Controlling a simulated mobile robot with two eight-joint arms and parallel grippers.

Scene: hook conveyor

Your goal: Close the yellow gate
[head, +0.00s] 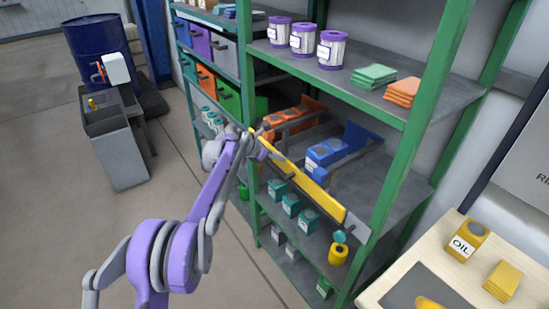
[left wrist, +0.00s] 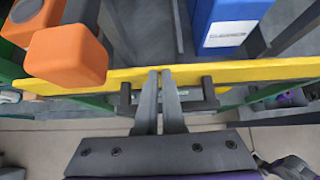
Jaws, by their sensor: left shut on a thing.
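The yellow gate (head: 302,180) is a long bar that slants across the front of the middle shelf in the head view. Its far end is near my left gripper, and its near end meets a grey piece (head: 355,228) by the green post. In the left wrist view the yellow gate (left wrist: 262,71) runs across the picture, with a dark handle (left wrist: 196,104) on it. My left gripper (head: 268,151) is at the gate's far part. In the left wrist view my left gripper's fingers (left wrist: 160,85) are together on the dark handle. My right gripper is not in view.
Behind the gate are orange items (head: 285,122) and blue boxes (head: 325,152), with grey dividers. Teal boxes (head: 291,205) stand on the shelf below. A green shelf post (head: 414,130) stands to the right. A wooden table (head: 455,272) with an oil can (head: 467,240) is at lower right.

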